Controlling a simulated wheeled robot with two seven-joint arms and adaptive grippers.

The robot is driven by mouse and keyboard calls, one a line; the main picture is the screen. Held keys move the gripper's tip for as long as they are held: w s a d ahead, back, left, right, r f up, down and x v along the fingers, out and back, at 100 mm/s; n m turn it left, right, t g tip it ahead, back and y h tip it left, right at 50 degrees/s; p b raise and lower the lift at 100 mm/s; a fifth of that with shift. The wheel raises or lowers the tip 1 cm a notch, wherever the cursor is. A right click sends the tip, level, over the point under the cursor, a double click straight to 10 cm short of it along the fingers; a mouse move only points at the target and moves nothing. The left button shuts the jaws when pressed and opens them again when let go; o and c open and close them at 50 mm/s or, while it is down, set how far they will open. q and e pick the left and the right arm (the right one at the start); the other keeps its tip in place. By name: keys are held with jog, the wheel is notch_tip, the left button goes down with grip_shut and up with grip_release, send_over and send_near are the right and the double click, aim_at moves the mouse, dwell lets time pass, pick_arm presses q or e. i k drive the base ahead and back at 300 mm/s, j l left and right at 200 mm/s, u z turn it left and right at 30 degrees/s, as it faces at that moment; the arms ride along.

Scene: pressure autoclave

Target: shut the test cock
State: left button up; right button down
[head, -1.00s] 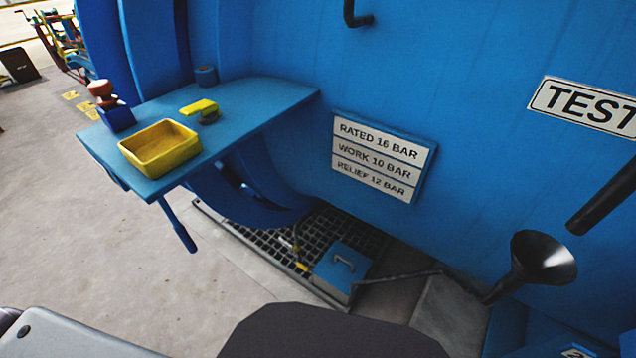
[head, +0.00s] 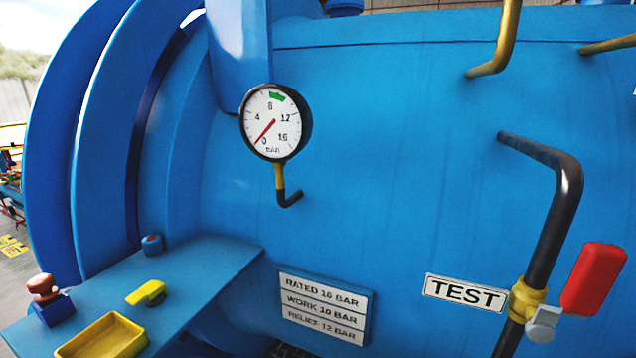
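The test cock (head: 526,302) is a brass-yellow valve body on a dark vertical pipe (head: 550,240) at the lower right of the head view. Its red handle (head: 594,278) stands up and to the right of the body, tilted, not in line with the pipe. A grey fitting (head: 543,323) joins handle and body. A white TEST plate (head: 465,293) is just left of the cock. Neither of my grippers shows in this view.
A pressure gauge (head: 275,122) on the blue vessel (head: 400,170) has its red needle near 0. A blue shelf (head: 195,280) at lower left holds a yellow tray (head: 104,338), a yellow-handled item (head: 147,293) and a red-brown knobbed stamp (head: 43,287). A rating plate (head: 323,305) is below the gauge.

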aim_at(598, 265)
jog(key=k+l+z, duration=0.15)
jog(key=z, duration=0.25)
jog(key=k+l+z, duration=0.2)
jog(key=z, duration=0.15)
